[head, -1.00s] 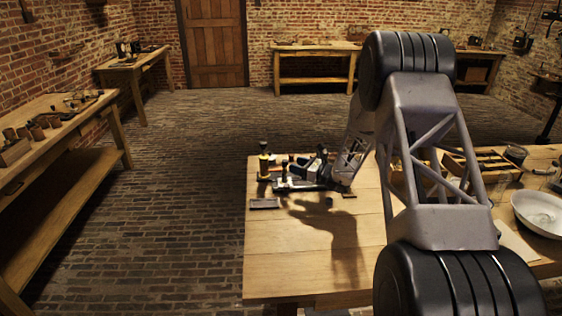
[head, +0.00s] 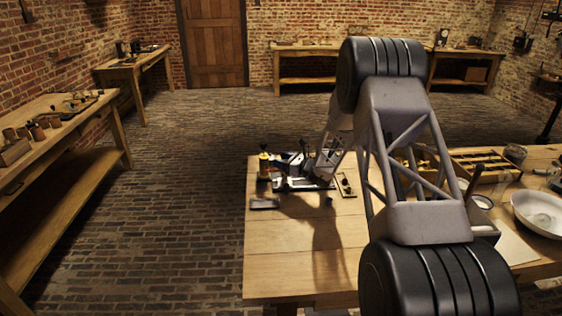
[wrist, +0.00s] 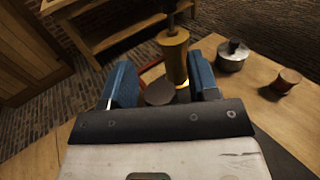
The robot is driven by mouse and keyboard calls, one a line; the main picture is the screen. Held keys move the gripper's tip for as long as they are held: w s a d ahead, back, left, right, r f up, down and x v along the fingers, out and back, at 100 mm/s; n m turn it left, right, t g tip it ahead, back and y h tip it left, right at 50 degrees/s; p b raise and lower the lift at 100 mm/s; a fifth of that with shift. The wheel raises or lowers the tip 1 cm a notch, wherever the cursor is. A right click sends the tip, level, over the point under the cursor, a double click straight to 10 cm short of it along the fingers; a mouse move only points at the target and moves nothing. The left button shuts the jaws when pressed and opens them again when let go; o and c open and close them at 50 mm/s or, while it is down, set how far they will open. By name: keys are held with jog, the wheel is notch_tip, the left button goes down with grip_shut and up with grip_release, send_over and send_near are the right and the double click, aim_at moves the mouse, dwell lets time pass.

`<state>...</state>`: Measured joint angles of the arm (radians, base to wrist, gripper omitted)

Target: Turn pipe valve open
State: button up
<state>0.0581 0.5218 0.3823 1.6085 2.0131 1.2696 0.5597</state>
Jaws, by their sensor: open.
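In the wrist view my gripper (wrist: 161,75) is open, with its two blue fingers spread apart. An upright brass cylinder (wrist: 175,56) with a dark stem shows between the fingers, nearer the right one. A dark round disc (wrist: 160,93) and part of a red curved piece also show between them. I cannot tell which part is the pipe valve, or whether the fingers touch anything. In the head view the brass cylinder (head: 264,166) stands near the table's far left corner, with my gripper just to its right, partly covered by my arm.
The wooden table (head: 285,270) has clear room at its front left. A flat dark block (head: 264,203) lies near its left edge. A wooden tray (head: 485,165) and a white bowl (head: 540,212) are at right. A metal jar (wrist: 232,58) and reddish spool (wrist: 288,81) show in the wrist view.

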jog(key=shift+w+a, duration=0.1)
jog(key=shift+a, duration=0.1)
jog(key=shift+c, duration=0.3)
jog(key=c, duration=0.9)
jog(key=shift+o, duration=0.2)
jog(key=shift+m+t+h, duration=0.3)
jog(key=shift+t, duration=0.1)
jog(key=shift+w+d+m+t+h, duration=0.15)
jog(key=shift+m+t+h, duration=1.25)
jog(key=shift+t+h, duration=0.15)
jog(key=shift+w+d+m+t+h, duration=0.1)
jog(key=shift+d+m+t+h, duration=0.05)
jog(key=shift+m+t+h, duration=0.95)
jog(key=shift+w+d+m+t+h, duration=0.15)
jog(key=shift+m+t+h, duration=0.5)
jog(key=shift+h, duration=0.8)
jog(key=shift+m+h, duration=0.3)
jog(key=shift+m, duration=0.05)
jog(key=o, duration=0.9)
